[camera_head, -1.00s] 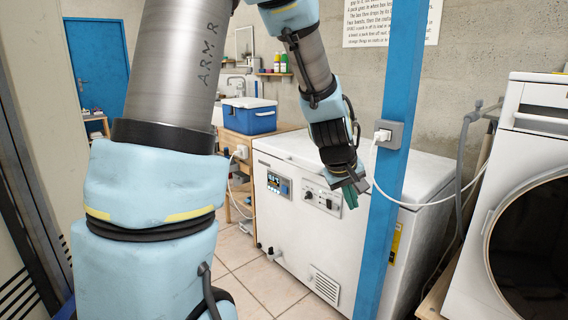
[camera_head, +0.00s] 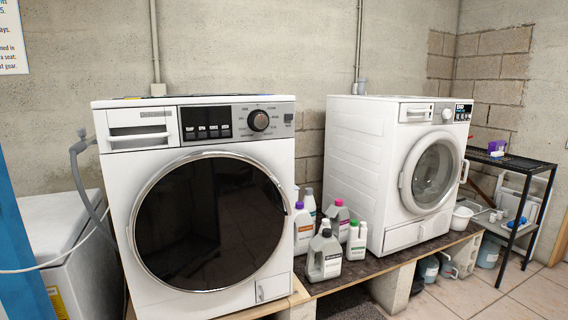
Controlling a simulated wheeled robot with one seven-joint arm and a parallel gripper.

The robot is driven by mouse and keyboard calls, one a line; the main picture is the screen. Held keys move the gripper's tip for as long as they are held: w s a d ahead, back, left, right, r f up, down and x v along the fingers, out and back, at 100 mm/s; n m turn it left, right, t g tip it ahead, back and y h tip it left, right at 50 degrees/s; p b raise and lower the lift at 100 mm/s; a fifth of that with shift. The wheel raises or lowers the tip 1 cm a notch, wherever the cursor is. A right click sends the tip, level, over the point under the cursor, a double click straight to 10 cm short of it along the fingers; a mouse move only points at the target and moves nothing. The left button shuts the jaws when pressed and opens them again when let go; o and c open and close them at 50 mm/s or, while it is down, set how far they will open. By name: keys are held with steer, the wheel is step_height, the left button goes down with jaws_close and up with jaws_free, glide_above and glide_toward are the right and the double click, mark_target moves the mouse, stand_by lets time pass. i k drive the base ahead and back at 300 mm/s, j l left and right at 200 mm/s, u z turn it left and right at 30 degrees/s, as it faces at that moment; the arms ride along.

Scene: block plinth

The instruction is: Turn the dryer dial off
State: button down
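Two white front-loading machines stand side by side, and I cannot tell from labels which is the dryer. The nearer machine (camera_head: 118,220) has a large dark round door, shut, and a black-and-silver dial (camera_head: 259,120) at the upper right of its panel. Its dial setting is too small to read. The farther machine (camera_head: 350,150) has a grey-rimmed round door, a dark display and a small pale knob (camera_head: 447,114). My gripper and arm are out of view.
Several detergent bottles (camera_head: 324,255) stand between the machines on a dark-topped platform (camera_head: 345,280) on blocks. A blue post (camera_head: 15,250) and a white chest (camera_head: 65,230) are at left. A black shelf (camera_head: 510,165) is at right. Tiled floor (camera_head: 480,300) is open at front right.

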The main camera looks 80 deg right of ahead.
mark_target(446, 112)
steer(key=z, duration=3.15)
